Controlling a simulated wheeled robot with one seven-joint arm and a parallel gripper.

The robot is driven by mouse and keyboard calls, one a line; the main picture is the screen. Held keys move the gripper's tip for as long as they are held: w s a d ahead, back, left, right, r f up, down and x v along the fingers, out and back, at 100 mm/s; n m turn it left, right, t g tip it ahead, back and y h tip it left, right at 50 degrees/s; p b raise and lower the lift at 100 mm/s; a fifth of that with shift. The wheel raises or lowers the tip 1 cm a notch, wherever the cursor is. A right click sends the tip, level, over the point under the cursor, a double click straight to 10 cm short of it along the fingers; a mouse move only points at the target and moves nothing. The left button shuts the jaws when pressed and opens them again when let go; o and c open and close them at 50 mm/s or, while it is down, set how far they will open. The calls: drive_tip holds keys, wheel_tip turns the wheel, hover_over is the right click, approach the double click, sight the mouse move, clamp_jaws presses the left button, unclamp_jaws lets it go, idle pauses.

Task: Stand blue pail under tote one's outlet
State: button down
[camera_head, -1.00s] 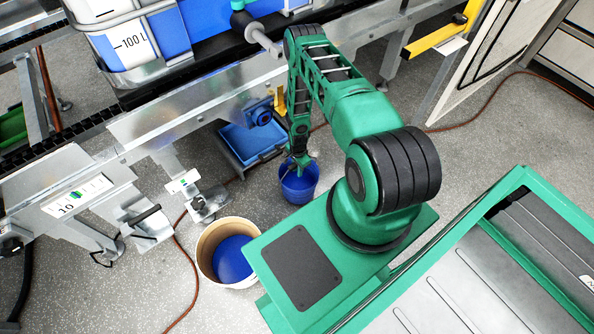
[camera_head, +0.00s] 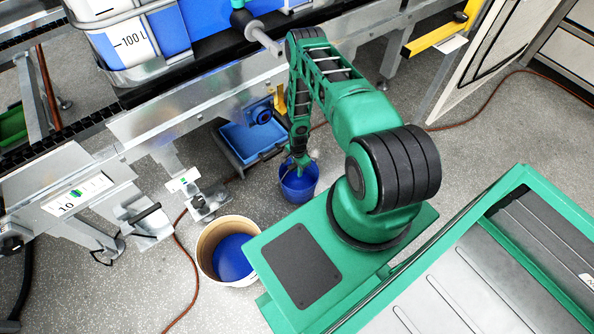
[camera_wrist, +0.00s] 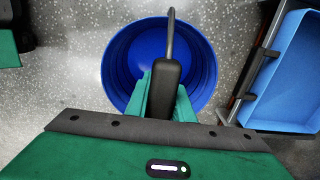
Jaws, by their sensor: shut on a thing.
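The blue pail (camera_head: 300,186) is upright below my gripper (camera_head: 299,160), close to the floor; I cannot tell whether it touches it. In the wrist view the pail (camera_wrist: 113,72) looks empty, and its handle grip (camera_wrist: 164,88) lies between the fingers of my gripper (camera_wrist: 165,92), which is shut on it. The tote (camera_head: 165,35), white and blue with a "100 L" mark, sits on the conveyor frame at the upper left. A grey pipe with a teal fitting (camera_head: 240,18) sticks out from the tote's side, above and left of the pail.
A blue tray (camera_head: 250,140) lies under the conveyor, left of the pail; it also shows in the wrist view (camera_wrist: 285,75). A cream tub (camera_head: 208,250) with blue inside stands nearer on the floor. An orange-brown hose (camera_head: 190,275) crosses the floor. A conveyor rail (camera_head: 200,105) runs above the tray.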

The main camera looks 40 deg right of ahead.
drive_tip(key=shift+c, duration=1.3)
unclamp_jaws()
drive_tip(key=shift+r, duration=4.5)
drive_tip(key=shift+r, duration=0.1)
